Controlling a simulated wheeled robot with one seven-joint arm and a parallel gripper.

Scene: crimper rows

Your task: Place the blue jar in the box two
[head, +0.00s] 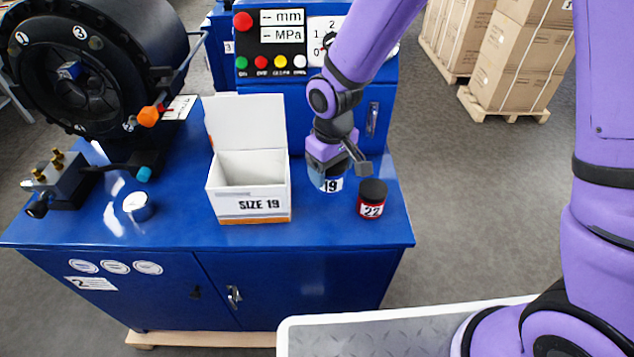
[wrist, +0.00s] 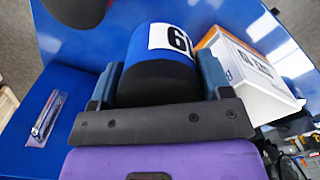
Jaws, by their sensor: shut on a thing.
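The blue jar (head: 326,183), with a white label reading 19, is under my gripper (head: 334,160) at the right part of the blue bench. In the wrist view the blue jar (wrist: 177,40) and its black lid sit between the two fingers of my gripper (wrist: 157,88), which is shut on it. I cannot tell whether its base touches the bench. An open white box (head: 250,192) marked SIZE 19 stands left of the jar, lid raised at the back. The box also shows at the right of the wrist view (wrist: 250,75).
A red jar (head: 372,199) marked 22, with a black lid, stands just right of the blue jar. The black crimper machine (head: 95,65) fills the left. The bench (head: 330,228) is clear at the front.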

